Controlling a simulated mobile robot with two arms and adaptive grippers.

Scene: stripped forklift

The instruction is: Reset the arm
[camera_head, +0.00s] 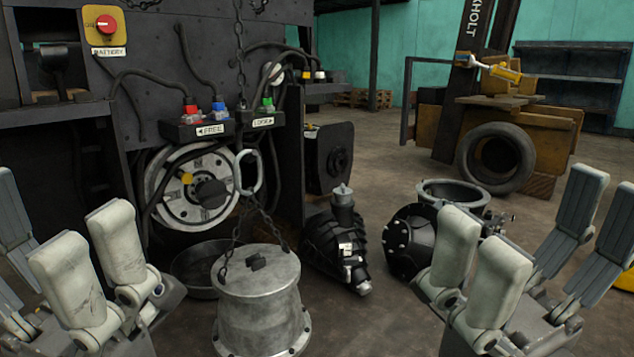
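My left gripper (62,240) is at the lower left, with its pale grey fingers spread apart and nothing between them. My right gripper (535,243) is at the lower right, also with its fingers spread and empty. Both are raised in front of the forklift and touch nothing that I can see. The stripped forklift (160,60) fills the left and middle, with a wheel hub (187,187) exposed low on it. A grey metal housing (260,295) stands between my grippers, with a chain (241,110) and a steel link (248,172) above it.
A black ribbed part (337,240) and a round black part (412,240) lie on the floor. A dark pan (197,270) sits behind the housing. A tyre (495,158) leans by wooden crates (555,140) at the back right. Open floor (385,155) lies between.

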